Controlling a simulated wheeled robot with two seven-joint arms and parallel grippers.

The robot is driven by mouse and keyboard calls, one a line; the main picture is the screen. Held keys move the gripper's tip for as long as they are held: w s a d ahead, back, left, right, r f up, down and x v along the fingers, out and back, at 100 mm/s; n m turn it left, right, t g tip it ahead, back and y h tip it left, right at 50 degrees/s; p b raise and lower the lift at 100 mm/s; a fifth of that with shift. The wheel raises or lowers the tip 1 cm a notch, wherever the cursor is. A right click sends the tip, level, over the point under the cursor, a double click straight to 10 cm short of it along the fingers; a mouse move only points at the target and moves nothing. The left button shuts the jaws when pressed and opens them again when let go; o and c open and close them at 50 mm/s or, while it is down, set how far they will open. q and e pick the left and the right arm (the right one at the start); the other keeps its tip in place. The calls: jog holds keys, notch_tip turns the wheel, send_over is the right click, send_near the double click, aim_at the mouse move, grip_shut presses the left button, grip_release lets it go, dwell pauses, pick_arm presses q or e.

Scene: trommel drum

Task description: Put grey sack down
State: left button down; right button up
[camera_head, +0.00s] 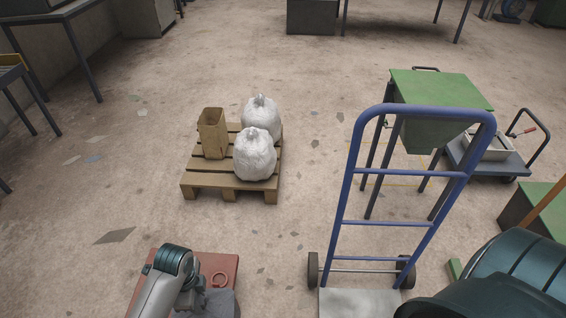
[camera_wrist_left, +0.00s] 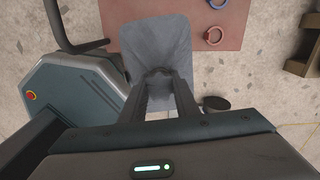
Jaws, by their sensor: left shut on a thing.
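The grey sack (camera_wrist_left: 160,38) hangs from or stands under my left gripper (camera_wrist_left: 158,82), whose two fingers are shut on its gathered top in the left wrist view. The sack overlaps a red board (camera_wrist_left: 238,22) on the floor. I cannot tell whether its base touches the board. In the head view my left arm covers part of the red board (camera_head: 213,262), and only a piece of the sack (camera_head: 222,303) shows at the bottom edge. The fingertips are hidden there. My right gripper is in neither view.
A red ring (camera_head: 219,279) lies on the board. A wooden pallet (camera_head: 232,184) ahead carries two white sacks (camera_head: 255,155) and a brown paper bag (camera_head: 213,135). A blue hand truck (camera_head: 345,190) stands to the right. Bare floor lies between board and pallet.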

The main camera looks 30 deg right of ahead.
pick_arm(q)
jog(key=w+a+r+n, duration=0.3)
jog(key=r+n, duration=0.2)
jog(key=r, duration=0.4)
jog(key=w+a+r+n, duration=0.2)
jog(key=a+r+n, duration=0.3)
jog(key=r, duration=0.4)
jog(key=s+a+r+n, duration=0.4)
jog(key=a+r+n, duration=0.1)
jog(key=r+n, duration=0.1)
jog(key=s+a+r+n, duration=0.4)
jog(key=a+r+n, duration=0.1)
jog(key=r+n, duration=0.2)
jog(key=shift+s+a+r, duration=0.2)
jog(key=shift+r, duration=0.6)
